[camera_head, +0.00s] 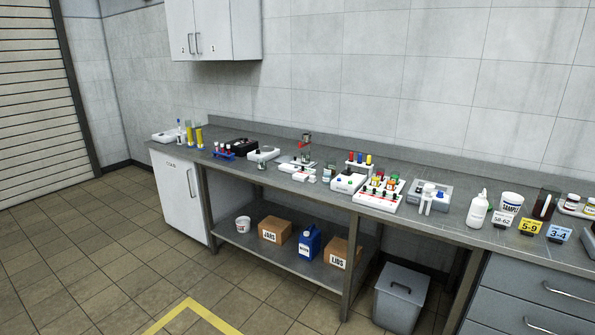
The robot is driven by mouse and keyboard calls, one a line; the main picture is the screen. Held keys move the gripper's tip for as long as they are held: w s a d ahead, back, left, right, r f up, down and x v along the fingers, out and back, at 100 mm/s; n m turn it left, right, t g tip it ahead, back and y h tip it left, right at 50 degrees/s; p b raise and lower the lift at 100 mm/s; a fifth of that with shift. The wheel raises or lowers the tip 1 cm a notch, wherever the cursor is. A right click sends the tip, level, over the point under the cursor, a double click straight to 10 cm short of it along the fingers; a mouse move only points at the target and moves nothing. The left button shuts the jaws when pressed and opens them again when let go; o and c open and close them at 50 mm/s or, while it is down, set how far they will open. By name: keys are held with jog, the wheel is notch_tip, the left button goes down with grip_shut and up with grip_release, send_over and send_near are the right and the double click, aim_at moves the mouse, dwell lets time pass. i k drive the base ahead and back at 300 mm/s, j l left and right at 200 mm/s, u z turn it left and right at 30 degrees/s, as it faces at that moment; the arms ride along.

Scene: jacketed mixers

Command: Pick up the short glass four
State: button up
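A small clear glass (329,172) stands on the long grey bench (430,222), left of a white bench device (348,182). Another small glass vessel (304,159) stands a little to its left, beside a low white device. I cannot read a number four on any glass, so I cannot tell which one is the short glass four. My gripper is not in view.
Racks of coloured tubes (384,184), a white bottle (477,210) and a "SAMPLE" tub (511,203) crowd the bench. Boxes (275,230) and a blue jug (310,243) are on the lower shelf. A grey bin (401,300) stands below. The tiled floor (90,265) in front is clear.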

aim_at(391, 184)
jog(key=i+j+z, duration=0.35)
jog(key=i, duration=0.4)
jog(key=i+j+z, duration=0.4)
jog(key=i+j, duration=0.35)
